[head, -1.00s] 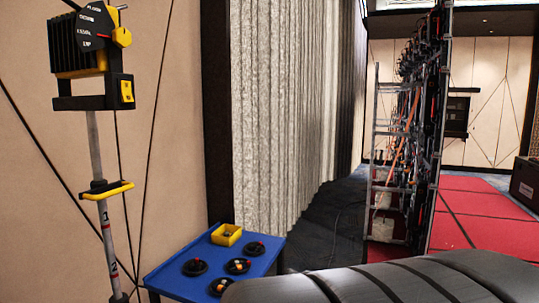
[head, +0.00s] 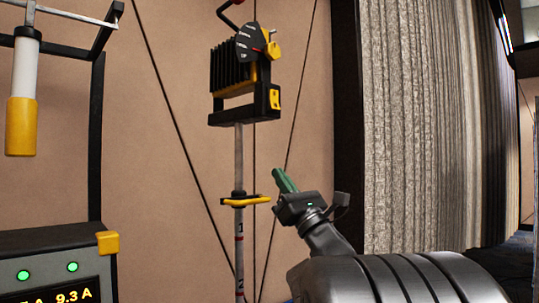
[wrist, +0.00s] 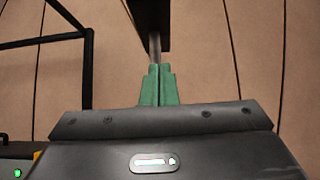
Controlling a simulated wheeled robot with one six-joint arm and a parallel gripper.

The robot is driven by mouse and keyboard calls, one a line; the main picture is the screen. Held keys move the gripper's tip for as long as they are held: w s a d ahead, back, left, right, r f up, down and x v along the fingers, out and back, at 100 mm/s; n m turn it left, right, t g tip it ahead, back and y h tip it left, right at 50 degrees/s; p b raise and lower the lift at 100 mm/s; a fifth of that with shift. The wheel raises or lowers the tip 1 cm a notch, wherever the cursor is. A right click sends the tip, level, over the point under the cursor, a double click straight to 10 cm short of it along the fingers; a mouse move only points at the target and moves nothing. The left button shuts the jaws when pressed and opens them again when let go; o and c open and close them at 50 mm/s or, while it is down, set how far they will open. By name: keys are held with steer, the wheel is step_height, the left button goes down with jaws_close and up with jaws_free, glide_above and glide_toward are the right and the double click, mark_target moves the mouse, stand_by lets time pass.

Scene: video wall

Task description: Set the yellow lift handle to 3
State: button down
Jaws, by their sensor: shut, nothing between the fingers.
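The yellow lift handle (head: 258,201) sits level on a collar around a grey upright pole (head: 239,160). It is just above the mark 1 (head: 240,227); the mark 2 (head: 240,282) is lower, and no 3 is in view. My gripper (head: 279,172), with green fingers, is right of the pole in the head view, a little above and right of the handle, apart from it in the picture. The fingers (wrist: 160,72) are together and empty in the wrist view, with the pole (wrist: 154,46) behind them. The handle does not show there.
A black and yellow finned unit (head: 243,75) with a dial (head: 251,43) tops the pole. Thin dark cables slant behind it. At left stand a black frame (head: 96,140), a yellow and white cylinder (head: 22,90) and a panel (head: 60,270) with green lights. A pleated curtain (head: 430,120) is at right.

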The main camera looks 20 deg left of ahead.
steer(key=p, duration=0.4)
glide_toward(255, 122)
steer(key=w+a, duration=0.2)
steer(key=a, duration=0.2)
steer(key=shift+s+d+r+p, duration=0.15)
steer(key=shift+r+p, duration=0.4)
steer(key=shift+r, duration=0.5)
steer(key=shift+w+d+r+p, duration=0.1)
steer(key=shift+r+p, duration=0.45)
steer(key=shift+r, duration=0.45)
steer(key=shift+s, duration=0.1)
